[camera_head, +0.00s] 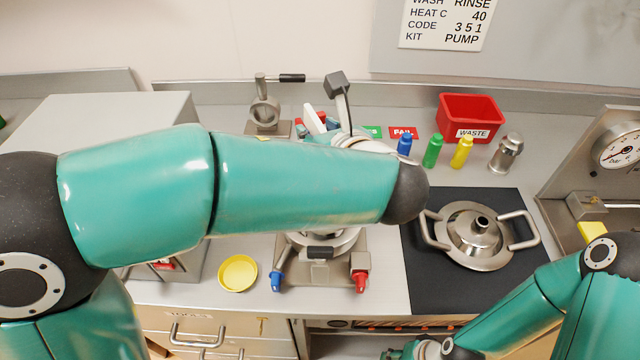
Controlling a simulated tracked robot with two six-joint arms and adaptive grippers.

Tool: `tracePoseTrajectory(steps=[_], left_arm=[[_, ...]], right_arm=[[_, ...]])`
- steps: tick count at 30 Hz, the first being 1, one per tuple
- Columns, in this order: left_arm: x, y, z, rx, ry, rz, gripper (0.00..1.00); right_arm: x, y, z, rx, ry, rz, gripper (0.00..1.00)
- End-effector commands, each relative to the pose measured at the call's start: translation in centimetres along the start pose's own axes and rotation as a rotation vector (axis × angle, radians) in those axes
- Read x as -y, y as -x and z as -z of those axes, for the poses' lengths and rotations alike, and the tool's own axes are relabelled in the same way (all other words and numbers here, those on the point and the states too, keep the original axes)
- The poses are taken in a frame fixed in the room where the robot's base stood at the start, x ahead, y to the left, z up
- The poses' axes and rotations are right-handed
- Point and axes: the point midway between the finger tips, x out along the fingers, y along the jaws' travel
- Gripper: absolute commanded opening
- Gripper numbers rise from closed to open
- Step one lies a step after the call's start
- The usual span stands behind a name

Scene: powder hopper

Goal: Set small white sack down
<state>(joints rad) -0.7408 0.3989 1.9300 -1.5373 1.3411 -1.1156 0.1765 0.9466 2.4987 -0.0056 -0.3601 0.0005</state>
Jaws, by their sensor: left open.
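My left arm reaches across the view from the left and hides much of the bench middle. My left gripper (312,127) shows only in part beyond the forearm, near the back of the bench, and is open. A small white shape (313,118) stands up right at it; I cannot tell whether this is the small white sack. No sack shows clearly elsewhere. My right arm is at the lower right, with its wrist at the bottom edge; its gripper fingers do not show.
A steel lidded pot (476,236) stands on a black mat (425,290). Behind are a red waste bin (469,118), blue, green (433,151) and yellow bottles, and a metal shaker (506,153). A yellow dish (238,273) lies in front, left of a metal fixture (320,271). A gauge stands at right.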

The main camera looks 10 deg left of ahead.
Motion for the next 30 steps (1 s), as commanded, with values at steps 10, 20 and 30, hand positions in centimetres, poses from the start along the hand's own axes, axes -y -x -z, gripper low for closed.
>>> tracePoseTrajectory(steps=[10, 20, 30], left_arm=[[0.03, 0.02, 0.04, 0.0, 0.0, 0.001, 0.15], [0.04, 0.04, 0.03, 0.0, 0.0, 0.001, 0.0], [0.03, 0.09, -0.17, 0.003, 0.002, 0.001, 0.0]], right_arm=[[-0.01, -0.02, -0.01, 0.0, 0.0, 0.0, 0.41], [-0.01, -0.02, -0.01, 0.0, 0.0, 0.0, 0.41], [0.0, 0.0, -0.01, 0.0, 0.0, 0.0, 0.41]])
